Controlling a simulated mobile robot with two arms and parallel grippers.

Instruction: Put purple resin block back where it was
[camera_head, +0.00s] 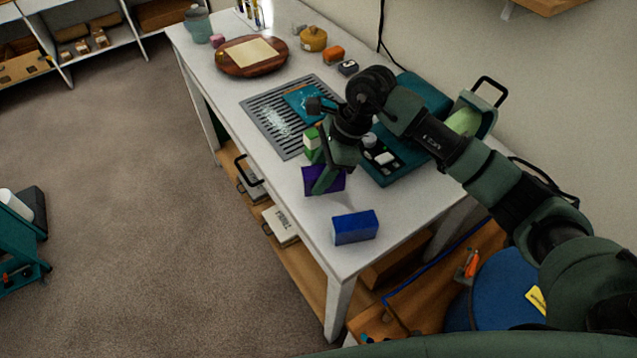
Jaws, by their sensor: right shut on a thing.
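The purple resin block (334,183) is at the table's front left edge, between a green block (311,143) and a blue block (355,227). My right gripper (321,187) reaches down from the right and is shut on the purple block. The gripper's finger covers part of the block. I cannot tell whether the block touches the white table (306,217) or hangs just above it. The green and blue blocks stand apart from it. My left gripper is not in view.
A grey slotted grate (263,104) with a teal piece on it lies behind the green block. A teal open case (401,172) with small items is right of the gripper. A round wooden board (231,65) stands farther back. Bare tabletop surrounds the blue block.

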